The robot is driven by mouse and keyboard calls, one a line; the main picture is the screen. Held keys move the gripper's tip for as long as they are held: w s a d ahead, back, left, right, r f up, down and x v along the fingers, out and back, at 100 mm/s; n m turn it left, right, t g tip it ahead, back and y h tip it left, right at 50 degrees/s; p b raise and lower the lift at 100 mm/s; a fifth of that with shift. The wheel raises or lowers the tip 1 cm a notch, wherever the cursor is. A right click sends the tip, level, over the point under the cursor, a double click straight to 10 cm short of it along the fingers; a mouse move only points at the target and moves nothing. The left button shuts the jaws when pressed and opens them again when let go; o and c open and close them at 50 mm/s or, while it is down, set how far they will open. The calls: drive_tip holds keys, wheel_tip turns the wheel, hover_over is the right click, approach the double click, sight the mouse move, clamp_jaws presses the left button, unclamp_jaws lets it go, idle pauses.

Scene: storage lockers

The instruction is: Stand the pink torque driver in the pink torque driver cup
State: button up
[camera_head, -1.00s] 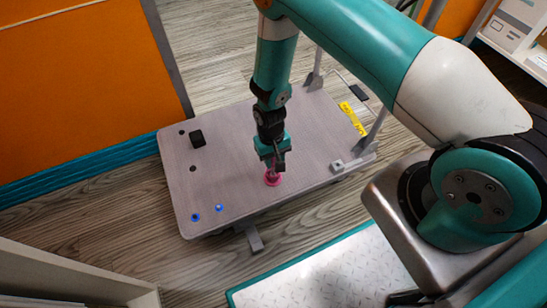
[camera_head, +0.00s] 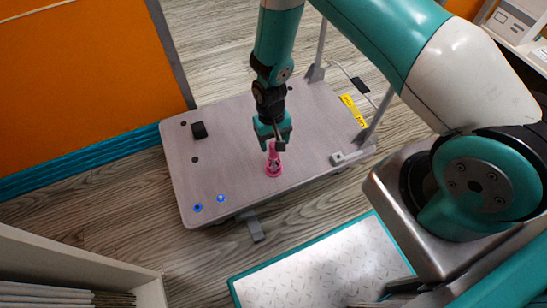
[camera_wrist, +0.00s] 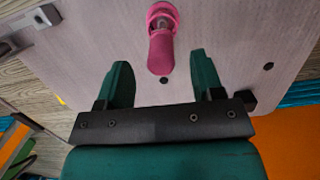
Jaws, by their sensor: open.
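The pink torque driver (camera_head: 272,152) stands in the pink torque driver cup (camera_head: 274,171) on the grey cart top. In the wrist view its pink handle (camera_wrist: 161,54) points toward my gripper and its shaft enters the round pink cup (camera_wrist: 155,8). It looks about upright, though any slight tilt is hard to judge. My gripper (camera_head: 272,143) is just above the handle, with its fingers open and apart on either side in the wrist view (camera_wrist: 160,80). Nothing is held. The driver's tip is hidden inside the cup.
The grey cart top (camera_head: 225,170) is mostly clear. It carries a small black block (camera_head: 199,130), two small blue items (camera_head: 221,198) near its front left edge and a yellow label (camera_head: 353,109). An orange panel (camera_head: 75,70) stands at the left.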

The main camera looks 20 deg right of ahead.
wheel_tip(320, 180, up, 13)
drive_tip(key=w+p, duration=0.2)
drive_tip(key=p, duration=0.1)
drive_tip(key=shift+f, duration=0.2)
drive_tip(key=s+a+r+n+t+y, duration=0.1)
drive_tip(key=s+a+r, duration=0.1)
drive_tip(key=r, duration=0.7)
drive_tip(key=s+a+r+n+y, duration=0.1)
drive_tip(key=s+a+r+n, duration=0.1)
drive_tip(key=r, duration=0.7)
drive_tip(key=s+r+n+y, duration=0.2)
drive_tip(key=s+r+n, duration=0.2)
drive_tip(key=s+r, duration=1.1)
wheel_tip(320, 180, up, 26)
drive_tip(key=s+p, duration=0.1)
drive_tip(key=p, duration=2.6)
drive_tip(key=shift+s+a+r+t, duration=0.15)
drive_tip(key=shift+s+a+t, duration=0.15)
drive_tip(key=shift+t, duration=0.1)
